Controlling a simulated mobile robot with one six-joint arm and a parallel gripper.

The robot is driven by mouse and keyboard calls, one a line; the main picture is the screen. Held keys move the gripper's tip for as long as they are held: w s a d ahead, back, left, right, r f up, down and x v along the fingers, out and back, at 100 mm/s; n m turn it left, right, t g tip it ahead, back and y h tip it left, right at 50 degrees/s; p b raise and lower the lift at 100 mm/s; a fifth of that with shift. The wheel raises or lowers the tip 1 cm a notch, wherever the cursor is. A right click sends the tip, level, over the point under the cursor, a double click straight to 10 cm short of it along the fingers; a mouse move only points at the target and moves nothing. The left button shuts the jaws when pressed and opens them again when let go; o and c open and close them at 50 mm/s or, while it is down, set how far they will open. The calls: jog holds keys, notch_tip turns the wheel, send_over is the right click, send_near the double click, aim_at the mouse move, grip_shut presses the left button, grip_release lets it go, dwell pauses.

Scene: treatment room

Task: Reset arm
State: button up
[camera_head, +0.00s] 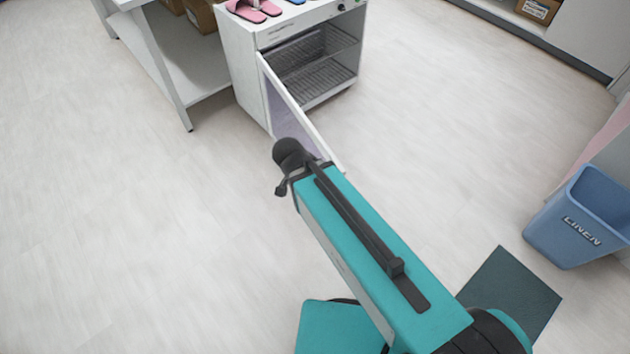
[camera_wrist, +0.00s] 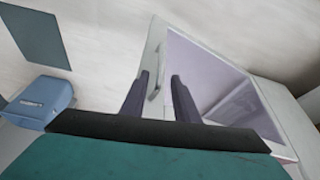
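My gripper (camera_wrist: 160,75) shows in the wrist view as two dark fingers standing apart, with nothing visibly clamped between them. In the head view my teal arm reaches up to the door (camera_head: 290,120) of a white cabinet (camera_head: 246,75). The door stands open and wire shelves show inside. The fingers are not clearly visible in the head view.
Pink slippers (camera_head: 253,10) lie on the cabinet top. A blue linen bin (camera_head: 575,225) and a dark mat (camera_head: 510,295) are at the right. The floor on the left is clear.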

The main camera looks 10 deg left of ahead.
dwell(0.4)
jog(key=s+d+f+n+g+p, duration=0.1)
jog(key=s+d+f+n+g, duration=0.2)
jog(key=d+f, duration=0.4)
jog(key=s+d+f+g+p, duration=0.2)
jog(key=s+d+f, duration=0.3)
jog(key=d, duration=0.5)
jog(key=s+d+f+n+g+y+p, duration=0.1)
jog(key=s+d+f+g, duration=0.1)
jog(key=s, duration=0.5)
jog(key=s+d+f+n+g+y+p, duration=0.1)
jog(key=s+d+f+n+g, duration=0.1)
jog(key=s+d+f, duration=0.3)
jog(key=s+d, duration=0.1)
jog(key=s, duration=0.2)
jog(key=shift+s+d+f+n+y, duration=0.15)
jog(key=shift+s+d+n+y, duration=0.15)
jog(key=shift+d, duration=0.05)
